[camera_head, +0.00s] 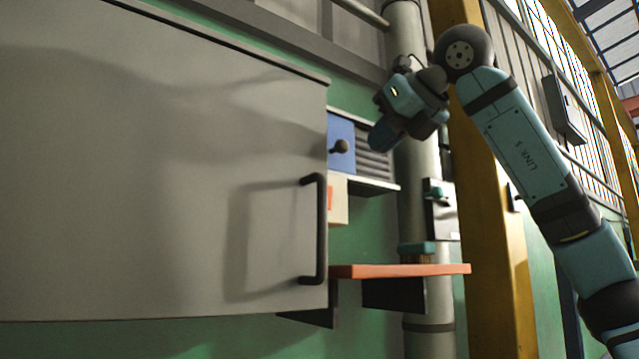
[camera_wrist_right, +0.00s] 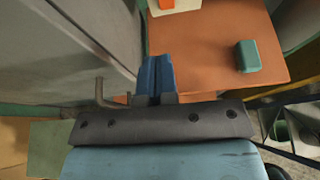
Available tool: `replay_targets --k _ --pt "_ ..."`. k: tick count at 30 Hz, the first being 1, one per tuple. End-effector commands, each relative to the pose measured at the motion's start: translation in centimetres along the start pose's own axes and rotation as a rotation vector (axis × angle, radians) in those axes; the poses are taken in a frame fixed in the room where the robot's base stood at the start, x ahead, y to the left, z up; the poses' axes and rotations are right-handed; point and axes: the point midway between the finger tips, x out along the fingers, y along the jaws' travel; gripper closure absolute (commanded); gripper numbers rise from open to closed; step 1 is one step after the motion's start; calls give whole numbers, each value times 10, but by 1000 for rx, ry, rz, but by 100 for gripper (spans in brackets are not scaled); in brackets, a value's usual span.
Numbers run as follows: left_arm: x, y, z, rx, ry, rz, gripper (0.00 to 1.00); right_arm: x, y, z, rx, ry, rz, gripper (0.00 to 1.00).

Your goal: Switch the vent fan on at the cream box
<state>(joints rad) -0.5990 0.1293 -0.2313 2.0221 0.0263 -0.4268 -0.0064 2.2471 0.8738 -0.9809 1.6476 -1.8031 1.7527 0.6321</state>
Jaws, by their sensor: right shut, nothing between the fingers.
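The cream box (camera_head: 338,211) shows in the head view just past the right edge of a large grey door. The door hides its left part. An orange-red patch shows on the box; its switch cannot be made out. In the wrist view a pale box with orange on it (camera_wrist_right: 185,7), likely the same one, is cut off at the top edge. My right gripper (camera_head: 379,142) is shut and empty, up and right of the cream box, in front of the louvres. Its blue fingers (camera_wrist_right: 156,72) lie together in the wrist view. My left gripper is not in view.
The grey door (camera_head: 150,170) with a dark bar handle (camera_head: 321,230) fills the left. A blue panel with a dark knob (camera_head: 340,146) and a louvred vent (camera_head: 375,162) sit above the box. An orange shelf (camera_head: 380,270) below carries a teal-topped brush (camera_head: 417,248). A grey pipe and yellow column stand right.

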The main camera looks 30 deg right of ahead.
Motion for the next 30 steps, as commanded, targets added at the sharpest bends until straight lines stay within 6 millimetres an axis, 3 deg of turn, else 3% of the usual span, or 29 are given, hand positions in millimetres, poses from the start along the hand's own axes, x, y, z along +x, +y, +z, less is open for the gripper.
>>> replay_targets --k 6,14,27,30 --pt "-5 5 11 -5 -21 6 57 0 0 0 0 1 -1 100" --pt "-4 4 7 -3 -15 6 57 14 0 0 -1 3 -1 100" --pt "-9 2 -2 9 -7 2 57 102 0 1 -1 4 0 100" --pt "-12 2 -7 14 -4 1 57 115 0 11 0 3 1 100"
